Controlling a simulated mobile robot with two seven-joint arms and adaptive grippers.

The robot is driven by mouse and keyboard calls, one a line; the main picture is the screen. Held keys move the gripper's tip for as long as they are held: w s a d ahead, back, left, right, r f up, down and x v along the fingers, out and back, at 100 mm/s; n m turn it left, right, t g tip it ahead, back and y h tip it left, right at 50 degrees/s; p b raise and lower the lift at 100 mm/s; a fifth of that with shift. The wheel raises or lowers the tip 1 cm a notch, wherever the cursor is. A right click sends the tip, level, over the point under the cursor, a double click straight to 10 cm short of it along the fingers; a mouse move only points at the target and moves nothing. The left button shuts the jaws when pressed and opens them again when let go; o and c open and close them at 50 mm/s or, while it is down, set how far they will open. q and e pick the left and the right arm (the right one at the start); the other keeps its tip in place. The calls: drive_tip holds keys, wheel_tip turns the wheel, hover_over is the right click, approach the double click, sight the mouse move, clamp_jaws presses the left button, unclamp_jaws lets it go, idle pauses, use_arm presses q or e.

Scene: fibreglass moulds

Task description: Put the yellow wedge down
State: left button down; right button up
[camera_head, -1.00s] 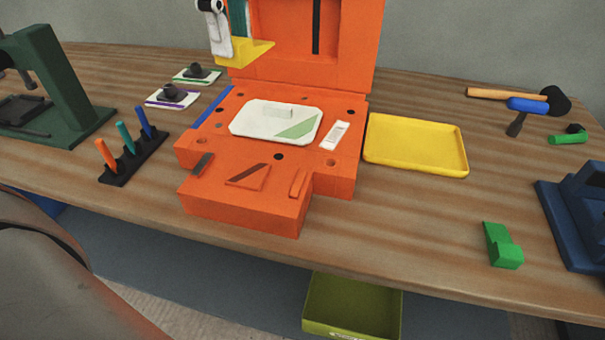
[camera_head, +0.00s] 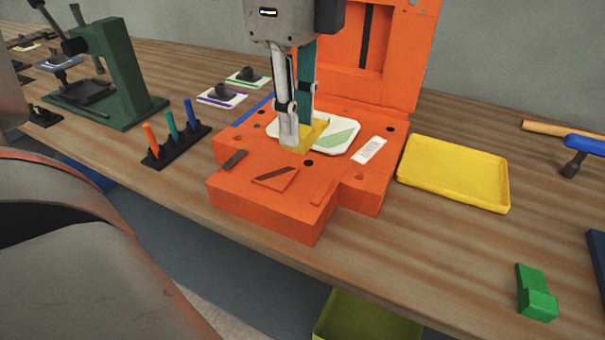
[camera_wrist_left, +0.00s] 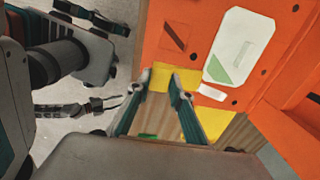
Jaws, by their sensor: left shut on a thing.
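The yellow wedge (camera_head: 313,136) is held between the fingertips of my left gripper (camera_head: 299,128), low over the orange mould (camera_head: 265,205). It covers the near left part of the white plate (camera_head: 338,134) with a green triangle. I cannot tell whether it touches the surface. In the left wrist view the wedge (camera_wrist_left: 160,76) shows between the left fingertips (camera_wrist_left: 160,80). My right gripper (camera_wrist_left: 124,66) shows at the left of that view, fingers spread and empty; it is outside the head view.
The mould's upright orange part (camera_head: 385,50) stands behind. A yellow tray (camera_head: 456,172) lies to the right and a rack with coloured pegs (camera_head: 176,150) to the left. A green block (camera_head: 536,293) is near the front right. Bare table lies between tray and block.

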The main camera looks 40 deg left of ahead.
use_arm(q)
drive_tip(key=shift+f+b, duration=0.75)
drive_tip(key=shift+f, duration=4.4)
drive_tip(key=c, duration=1.8)
unclamp_jaws()
drive_tip(key=shift+r, duration=0.1)
wheel_tip(320, 180, up, 12)
drive_tip(key=shift+s+r+p, duration=0.15)
drive_tip(key=shift+r+p, duration=0.05)
drive_tip(key=shift+p, duration=0.8)
